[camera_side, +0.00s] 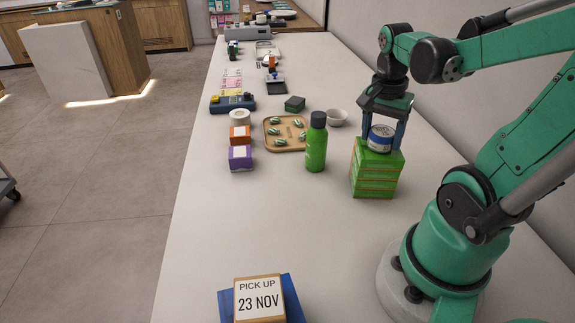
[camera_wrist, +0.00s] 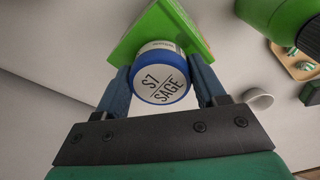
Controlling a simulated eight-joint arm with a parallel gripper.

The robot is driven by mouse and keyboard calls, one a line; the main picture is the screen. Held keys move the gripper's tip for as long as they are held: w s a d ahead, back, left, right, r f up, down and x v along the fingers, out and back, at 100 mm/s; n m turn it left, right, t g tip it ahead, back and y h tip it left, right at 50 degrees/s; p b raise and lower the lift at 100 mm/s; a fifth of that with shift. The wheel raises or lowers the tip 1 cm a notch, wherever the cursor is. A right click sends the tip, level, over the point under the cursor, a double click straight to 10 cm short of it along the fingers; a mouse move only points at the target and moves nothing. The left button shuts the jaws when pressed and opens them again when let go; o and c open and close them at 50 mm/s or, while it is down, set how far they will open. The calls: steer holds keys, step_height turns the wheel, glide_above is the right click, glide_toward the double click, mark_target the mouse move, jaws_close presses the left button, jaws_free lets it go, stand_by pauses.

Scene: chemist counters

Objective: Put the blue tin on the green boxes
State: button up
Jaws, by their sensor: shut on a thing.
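The blue tin (camera_side: 381,138) is round, with a blue rim and a white label. In the wrist view the tin (camera_wrist: 160,75) shows its lid reading "S7 SAGE". My gripper (camera_side: 382,128) points down and is shut on the tin, one finger on each side; the fingers also show in the wrist view (camera_wrist: 160,88). The green boxes (camera_side: 374,178) form a stack on the counter, and the tin is at the top of it. In the wrist view part of a green box (camera_wrist: 139,33) shows behind the tin. I cannot tell whether the tin touches the top box.
A green bottle (camera_side: 316,147) stands left of the stack. Behind it are a wooden tray (camera_side: 270,146) with several green pieces and a white bowl (camera_side: 337,117). Orange (camera_side: 240,134) and purple (camera_side: 240,158) boxes stand further left. A "PICK UP" box (camera_side: 259,299) is in front.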

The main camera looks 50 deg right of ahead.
steer(key=shift+f, duration=0.15)
steer(key=o, duration=1.4)
